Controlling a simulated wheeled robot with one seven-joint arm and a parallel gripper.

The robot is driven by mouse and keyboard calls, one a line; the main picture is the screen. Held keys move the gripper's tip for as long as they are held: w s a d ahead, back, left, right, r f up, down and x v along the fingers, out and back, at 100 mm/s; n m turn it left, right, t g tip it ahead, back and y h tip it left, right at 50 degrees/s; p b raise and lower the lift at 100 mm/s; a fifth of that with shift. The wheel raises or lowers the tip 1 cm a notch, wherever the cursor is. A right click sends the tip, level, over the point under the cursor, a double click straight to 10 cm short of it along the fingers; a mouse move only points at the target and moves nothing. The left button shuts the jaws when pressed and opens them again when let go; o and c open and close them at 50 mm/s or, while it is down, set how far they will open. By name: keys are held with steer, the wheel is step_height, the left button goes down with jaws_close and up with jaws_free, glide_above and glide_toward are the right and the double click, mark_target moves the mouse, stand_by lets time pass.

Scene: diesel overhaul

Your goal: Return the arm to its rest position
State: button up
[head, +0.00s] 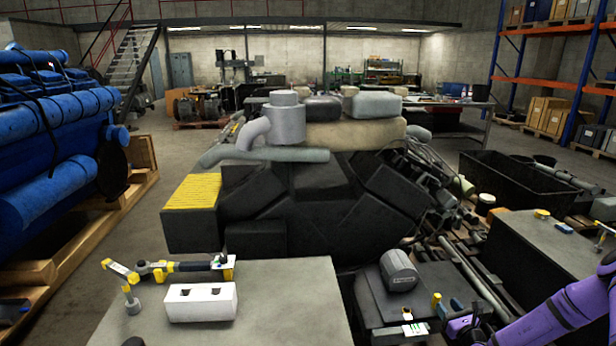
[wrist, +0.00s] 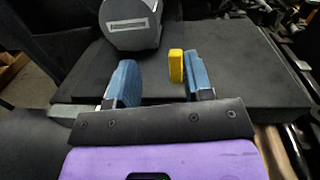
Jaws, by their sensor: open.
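My gripper (head: 466,307) is at the lower right of the head view, at the end of my purple arm (head: 560,318). In the wrist view my gripper (wrist: 158,80) has its two blue fingers spread wide apart, with nothing held between them. A small yellow piece (wrist: 176,66) shows just beyond the right finger; it also shows left of the fingers in the head view (head: 437,299). I cannot tell whether it touches the finger. A grey cylinder with a label (wrist: 131,24) lies ahead of the fingers on a dark flat surface (wrist: 225,78).
The large dark engine (head: 300,195) fills the middle. A grey table (head: 270,310) with a white block (head: 201,302) and yellow-black tools stands at front left. A black bin (head: 510,188) and a dark bench (head: 545,250) are on the right. A blue engine (head: 60,130) stands far left.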

steer(key=a+r+n+g+y, duration=0.55)
steer(key=a+r+n, duration=0.2)
steer(key=r, duration=0.55)
steer(key=a+r+n+g+y, duration=0.4)
steer(key=a+r+n+y, duration=0.4)
steer(key=r, duration=0.5)
steer(key=s+a+r+n+g+h, duration=0.35)
steer(key=s+r+n, duration=0.2)
steer(key=r, duration=0.25)
steer(key=s+a+r+n+g+h, duration=0.25)
steer(key=s+r+n+g, duration=0.2)
steer(key=s+r, duration=0.25)
steer(key=s+r+n+t+h, duration=0.1)
steer(key=s+r+n+h, duration=0.1)
steer(key=s+r, duration=0.3)
steer(key=s+d+r+n+t+h, duration=0.1)
steer(key=s+r+n+t+h, duration=0.1)
steer(key=s, duration=0.9)
steer(key=s+d+r+n+t+h, duration=0.1)
steer(key=s+r+n+h, duration=0.3)
steer(key=s+r+h, duration=0.2)
steer(key=shift+s+r+t, duration=0.35)
steer(key=shift+s+r, duration=0.6)
steer(key=shift+s, duration=0.3)
